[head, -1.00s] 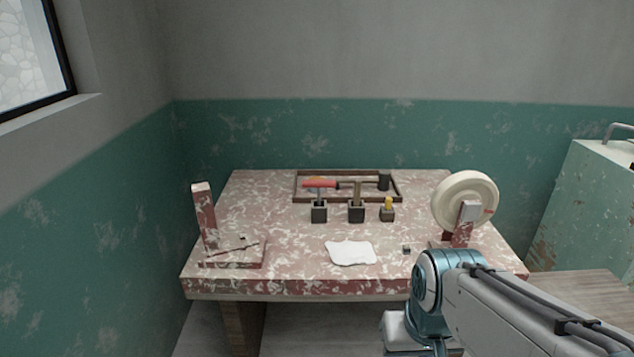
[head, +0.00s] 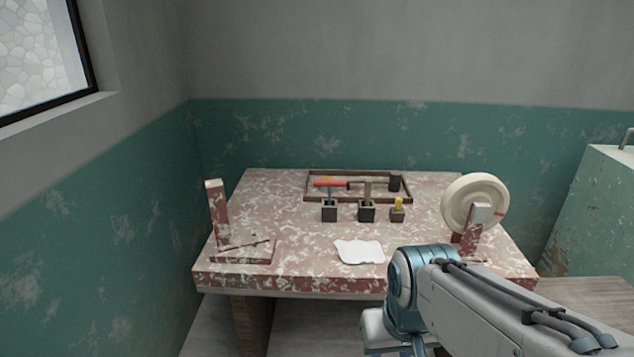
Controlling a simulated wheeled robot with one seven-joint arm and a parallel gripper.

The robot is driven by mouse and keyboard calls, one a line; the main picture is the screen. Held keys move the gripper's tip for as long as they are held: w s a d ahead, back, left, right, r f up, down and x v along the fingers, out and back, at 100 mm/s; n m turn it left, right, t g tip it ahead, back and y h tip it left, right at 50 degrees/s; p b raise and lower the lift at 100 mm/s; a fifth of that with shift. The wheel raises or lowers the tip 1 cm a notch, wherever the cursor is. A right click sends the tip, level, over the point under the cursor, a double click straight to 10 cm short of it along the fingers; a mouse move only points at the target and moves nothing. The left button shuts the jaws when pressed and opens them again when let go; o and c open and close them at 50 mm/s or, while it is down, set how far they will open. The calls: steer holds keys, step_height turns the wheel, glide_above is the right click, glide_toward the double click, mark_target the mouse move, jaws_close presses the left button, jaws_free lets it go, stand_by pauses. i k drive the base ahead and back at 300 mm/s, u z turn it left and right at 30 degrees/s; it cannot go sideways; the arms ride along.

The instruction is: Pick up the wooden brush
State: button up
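No tool can be told for certain as the wooden brush at this size. A wood-coloured upright tool (head: 367,187) stands in the middle dark holder (head: 367,212) on the worktable. A red-topped tool (head: 329,183) stands in the left holder (head: 329,211). A small yellow-topped piece (head: 398,203) is in the right, smaller holder (head: 397,215). My arm reaches in from the lower right, in front of the table's near edge. My gripper's fingers do not show.
The mottled red-white table (head: 300,276) carries a wooden-framed tray (head: 409,196) at the back, a white sheet (head: 359,251) near the front, an upright post on a base (head: 217,213) at left and a cream wheel (head: 461,202) at right. A green cabinet (head: 600,205) stands at right.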

mark_target(369, 182)
steer(key=u, duration=0.55)
steer(key=k, duration=1.3)
steer(key=u, duration=0.7)
steer(key=i, duration=1.6)
steer(key=z, duration=0.8)
steer(key=i, duration=1.05)
steer(key=z, duration=1.65)
steer(key=i, duration=0.95)
steer(key=z, duration=0.15)
